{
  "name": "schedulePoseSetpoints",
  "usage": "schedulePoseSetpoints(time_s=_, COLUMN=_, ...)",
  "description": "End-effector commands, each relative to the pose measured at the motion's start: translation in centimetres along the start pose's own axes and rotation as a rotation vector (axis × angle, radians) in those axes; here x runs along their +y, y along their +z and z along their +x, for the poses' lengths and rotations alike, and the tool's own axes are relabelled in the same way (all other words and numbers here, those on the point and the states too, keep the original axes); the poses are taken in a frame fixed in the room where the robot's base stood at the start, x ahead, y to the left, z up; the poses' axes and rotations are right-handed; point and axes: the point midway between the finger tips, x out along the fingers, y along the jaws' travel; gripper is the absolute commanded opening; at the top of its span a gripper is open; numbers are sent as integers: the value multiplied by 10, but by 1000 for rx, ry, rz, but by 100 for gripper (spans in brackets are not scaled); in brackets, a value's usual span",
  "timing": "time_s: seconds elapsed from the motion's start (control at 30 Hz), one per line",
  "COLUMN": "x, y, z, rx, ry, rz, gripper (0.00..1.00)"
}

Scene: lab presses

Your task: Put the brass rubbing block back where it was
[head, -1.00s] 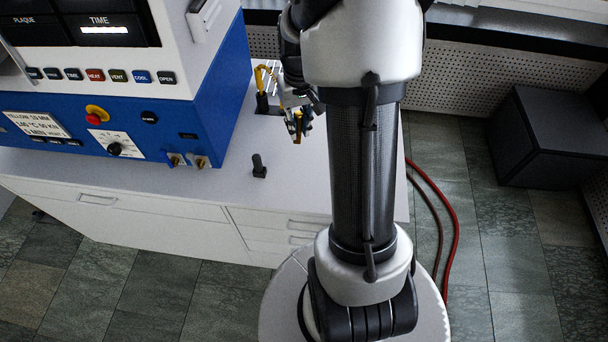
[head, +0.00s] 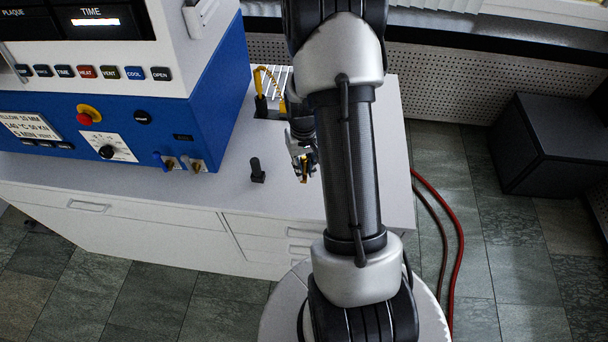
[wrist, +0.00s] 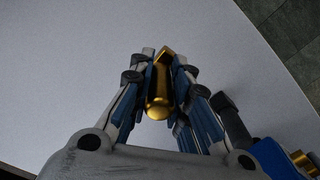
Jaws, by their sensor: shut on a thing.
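The brass rubbing block (wrist: 160,92) is a small golden piece held between the fingers of my gripper (wrist: 165,75) in the wrist view. In the head view, my gripper (head: 303,168) is above the right part of the white counter, and a bit of the brass block (head: 304,178) shows at its fingertips. The gripper is shut on the block. Part of the block is hidden by the fingers. Bare counter top (wrist: 90,50) lies beyond the fingertips in the wrist view.
A small black upright piece (head: 257,171) stands on the counter (head: 215,190), left of my gripper. The blue and white press (head: 215,100) stands further left. A yellow-handled item in a dark holder (head: 262,104) is behind.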

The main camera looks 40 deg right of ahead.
Motion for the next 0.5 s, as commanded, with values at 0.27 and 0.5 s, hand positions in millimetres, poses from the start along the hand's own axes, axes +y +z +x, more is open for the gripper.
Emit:
schedulePoseSetpoints(time_s=0.27, x=0, y=0, z=35, rx=0, ry=0, rz=0, gripper=0)
schedulePoseSetpoints(time_s=0.5, x=0, y=0, z=35, rx=0, ry=0, rz=0, gripper=0)
